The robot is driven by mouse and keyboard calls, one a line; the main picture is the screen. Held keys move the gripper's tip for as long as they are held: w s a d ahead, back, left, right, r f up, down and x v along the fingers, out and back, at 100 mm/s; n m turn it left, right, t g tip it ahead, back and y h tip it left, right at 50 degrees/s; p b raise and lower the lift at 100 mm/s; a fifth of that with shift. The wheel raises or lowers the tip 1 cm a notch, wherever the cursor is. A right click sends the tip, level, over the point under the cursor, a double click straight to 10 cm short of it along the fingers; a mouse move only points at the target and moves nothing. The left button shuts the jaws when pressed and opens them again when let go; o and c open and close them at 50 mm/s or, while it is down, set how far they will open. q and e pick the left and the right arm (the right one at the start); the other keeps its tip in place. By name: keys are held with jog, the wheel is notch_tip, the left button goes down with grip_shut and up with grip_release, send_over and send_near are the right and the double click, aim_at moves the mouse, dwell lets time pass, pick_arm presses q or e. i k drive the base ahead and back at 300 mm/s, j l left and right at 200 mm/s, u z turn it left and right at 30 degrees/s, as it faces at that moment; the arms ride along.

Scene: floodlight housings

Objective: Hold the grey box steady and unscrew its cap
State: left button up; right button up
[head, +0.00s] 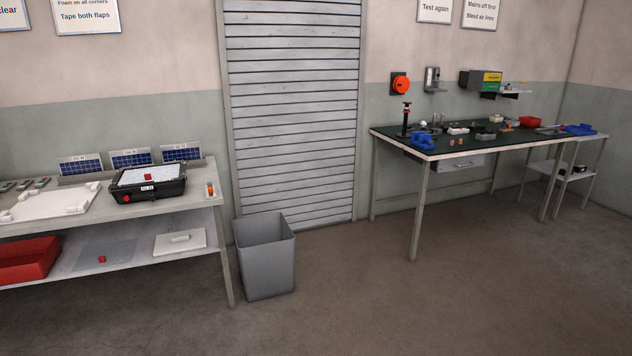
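A small grey box (485,135) sits among other parts on the dark green top of the workbench (447,153) at the right. It is far off, and I cannot make out a cap on it. I cannot tell for sure that it is the task's box. Neither of my grippers is in the head view, and nothing of my arms shows.
A grey bin (265,262) stands on the floor before the shutter (292,110). A packing table (225,235) at the left bears a black case (150,195). The middle floor is clear.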

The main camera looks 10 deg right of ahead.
aim_at(481, 137)
jog(key=i+z, duration=0.45)
jog(key=i, duration=0.15)
jog(key=i+j+z, duration=0.25)
jog(key=i+z, duration=0.15)
jog(key=i, duration=0.25)
jog(key=i+l+z, duration=0.25)
jog(key=i+z, duration=0.25)
jog(key=i, duration=0.3)
jog(key=i+j+z, duration=0.1)
jog(key=i+z, duration=0.4)
jog(key=i, duration=0.25)
jog(key=i+u, duration=0.2)
jog(key=i, duration=0.25)
jog(key=i+l+u, duration=0.2)
jog(key=i, duration=0.25)
jog(key=i+l+u, duration=0.2)
jog(key=i, duration=0.25)
jog(key=i+l+u, duration=0.15)
jog(key=i, duration=0.3)
jog(key=l+u, duration=0.1)
jog(key=u, duration=0.2)
jog(key=i+l+u, duration=0.3)
jog(key=u, duration=0.15)
jog(key=i+l+u, duration=0.25)
jog(key=l+u, duration=0.15)
